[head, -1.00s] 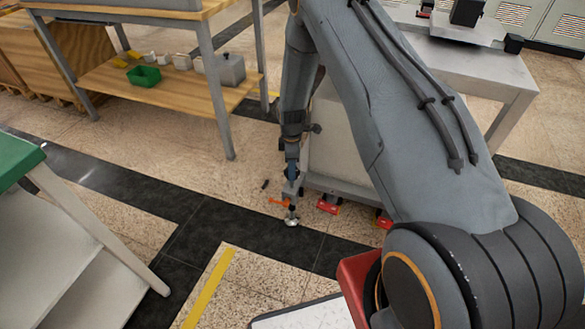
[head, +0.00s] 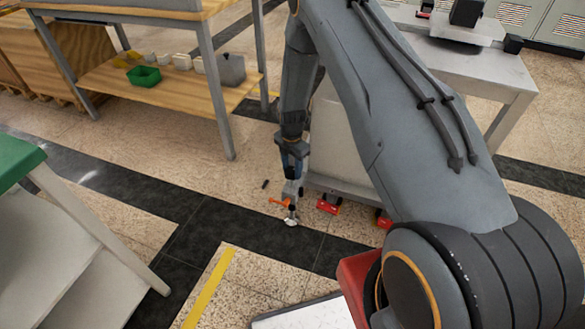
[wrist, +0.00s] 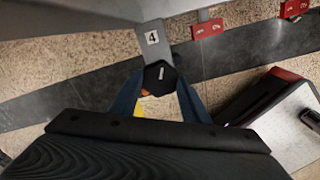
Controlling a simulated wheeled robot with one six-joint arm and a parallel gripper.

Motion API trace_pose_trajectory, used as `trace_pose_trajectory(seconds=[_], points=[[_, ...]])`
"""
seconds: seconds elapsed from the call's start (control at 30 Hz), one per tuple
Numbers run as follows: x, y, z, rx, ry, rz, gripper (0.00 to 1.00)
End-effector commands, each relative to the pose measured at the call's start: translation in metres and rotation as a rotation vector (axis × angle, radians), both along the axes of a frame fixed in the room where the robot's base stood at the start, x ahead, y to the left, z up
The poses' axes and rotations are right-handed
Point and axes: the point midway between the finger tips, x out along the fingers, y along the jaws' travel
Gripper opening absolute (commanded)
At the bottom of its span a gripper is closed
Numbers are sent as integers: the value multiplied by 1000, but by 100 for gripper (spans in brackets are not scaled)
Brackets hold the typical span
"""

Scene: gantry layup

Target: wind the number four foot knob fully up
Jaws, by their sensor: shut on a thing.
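The number four foot knob (wrist: 160,77) is a dark hexagonal knob with a pale mark on top. It sits in front of a grey bracket (wrist: 153,37) with a "4" label. My gripper (wrist: 161,90) has its two blue fingers on either side of the knob and is shut on it. In the head view my gripper (head: 292,187) points down at the cart's lower near corner. A silver foot pad (head: 291,222) shows below it at the floor. The knob is hidden in the head view, and I cannot tell whether the pad touches the floor.
Red parts (head: 328,206) sit along the cart's lower edge, right of my gripper. An orange piece (head: 279,202) is beside the foot. A wooden-shelved bench (head: 170,90) stands behind left, a green-topped table (head: 18,160) at near left. Floor between is open.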

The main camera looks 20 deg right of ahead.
Motion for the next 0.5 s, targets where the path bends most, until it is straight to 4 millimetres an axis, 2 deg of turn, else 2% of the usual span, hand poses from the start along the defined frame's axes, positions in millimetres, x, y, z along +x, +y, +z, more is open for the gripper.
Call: trace_pose_trajectory(seconds=[0.5], points=[[-5,1,-2,1,11,60,20]])
